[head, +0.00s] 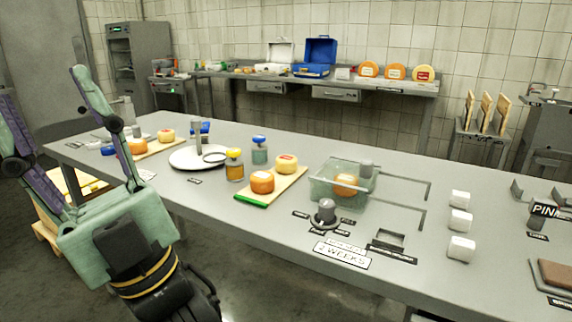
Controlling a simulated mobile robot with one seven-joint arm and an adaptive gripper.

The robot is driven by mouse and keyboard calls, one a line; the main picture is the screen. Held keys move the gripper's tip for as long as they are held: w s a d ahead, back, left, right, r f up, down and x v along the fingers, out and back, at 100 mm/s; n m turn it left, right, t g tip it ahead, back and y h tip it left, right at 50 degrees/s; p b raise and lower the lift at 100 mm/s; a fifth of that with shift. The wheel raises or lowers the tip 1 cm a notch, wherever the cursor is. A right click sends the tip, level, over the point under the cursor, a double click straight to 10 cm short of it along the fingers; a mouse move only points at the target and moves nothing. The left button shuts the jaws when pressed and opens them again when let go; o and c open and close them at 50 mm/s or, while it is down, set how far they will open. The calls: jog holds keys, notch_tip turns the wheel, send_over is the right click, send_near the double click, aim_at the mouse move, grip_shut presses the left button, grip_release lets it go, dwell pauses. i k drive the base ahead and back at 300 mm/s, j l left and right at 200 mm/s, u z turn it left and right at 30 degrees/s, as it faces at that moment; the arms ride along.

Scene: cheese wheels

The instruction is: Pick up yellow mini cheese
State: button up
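A yellow mini cheese (287,163) with a reddish mark on top sits on a wooden board (290,186) with a green front edge, in the middle of the long grey table. An orange mini cheese (262,181) sits next to it, nearer the front. A second yellow mini cheese (166,135) sits on a board at the table's left, beside another orange one (137,147). My gripper (42,84) is at the left of the head view, its fingers spread wide, open and empty. It is well apart from the middle board's cheeses.
A clear tank (325,190) holding an orange cheese stands right of the middle board. Left of it are a yellow-lidded jar (235,166), a blue-lidded jar (259,151) and a white round plate (188,160) with a post. White cubes (460,221) stand at right.

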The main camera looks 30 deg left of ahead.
aim_at(286, 163)
jog(key=k+j, duration=0.1)
jog(key=j, duration=0.4)
jog(key=k+j, duration=0.1)
jog(key=j, duration=0.9)
jog(key=k+j, duration=0.15)
jog(key=j, duration=0.3)
jog(key=k+j, duration=0.1)
jog(key=j, duration=0.4)
jog(key=k+j, duration=0.1)
jog(key=j, duration=0.4)
jog(key=i+j, duration=0.45)
jog(key=l+z, duration=0.05)
